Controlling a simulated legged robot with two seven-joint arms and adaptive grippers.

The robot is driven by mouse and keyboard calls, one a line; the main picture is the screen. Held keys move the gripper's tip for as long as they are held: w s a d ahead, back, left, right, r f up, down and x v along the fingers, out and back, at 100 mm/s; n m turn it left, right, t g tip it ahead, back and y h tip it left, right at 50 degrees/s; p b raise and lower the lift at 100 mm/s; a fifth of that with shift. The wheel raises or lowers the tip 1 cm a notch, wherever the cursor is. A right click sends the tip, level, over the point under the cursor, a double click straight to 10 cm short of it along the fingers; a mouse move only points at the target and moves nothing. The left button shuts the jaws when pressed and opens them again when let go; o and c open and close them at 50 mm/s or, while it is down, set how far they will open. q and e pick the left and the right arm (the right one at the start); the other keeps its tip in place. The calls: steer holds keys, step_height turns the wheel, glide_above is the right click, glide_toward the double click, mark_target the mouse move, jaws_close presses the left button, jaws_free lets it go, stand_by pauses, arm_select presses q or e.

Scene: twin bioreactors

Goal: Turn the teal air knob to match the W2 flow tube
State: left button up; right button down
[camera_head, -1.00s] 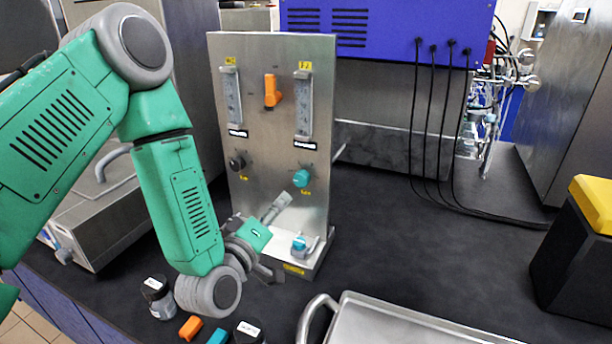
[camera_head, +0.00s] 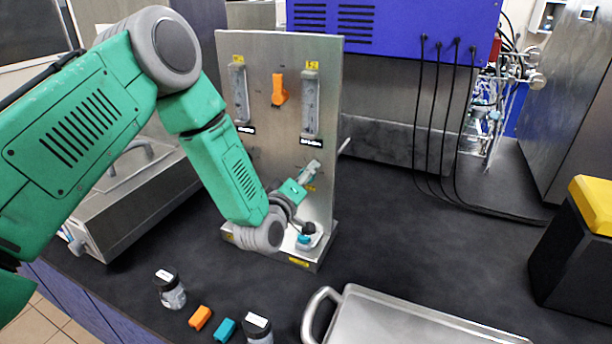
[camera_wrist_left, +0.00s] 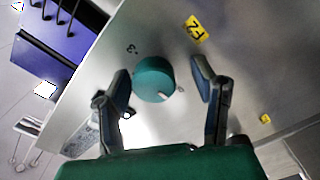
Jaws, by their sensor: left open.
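The teal knob (camera_wrist_left: 153,79) sits on the metal panel in the left wrist view, with a small white mark on its lower right rim. My left gripper (camera_wrist_left: 161,78) is open, with one finger on either side of the knob. I cannot tell whether either finger touches it. In the head view my left gripper (camera_head: 314,170) is at the lower right of the panel (camera_head: 278,135) and hides the knob. Two flow tubes stand on the panel, a left one (camera_head: 241,93) and a right one (camera_head: 310,103). Their yellow labels are too small to read. My right gripper is not in view.
An orange handle (camera_head: 279,90) sticks out between the tubes. A teal-and-dark fitting (camera_head: 305,238) is on the panel's base. Jars (camera_head: 170,290), small orange (camera_head: 200,317) and teal (camera_head: 224,329) pieces and a metal tray (camera_head: 400,322) are in front. The counter's right middle is clear.

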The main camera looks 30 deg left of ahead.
arm_select(q)
steer(key=c, duration=0.8)
steer(key=shift+s+d, duration=0.1)
steer(key=shift+d, duration=0.05)
steer(key=c, duration=0.4)
steer(key=shift+d, duration=0.1)
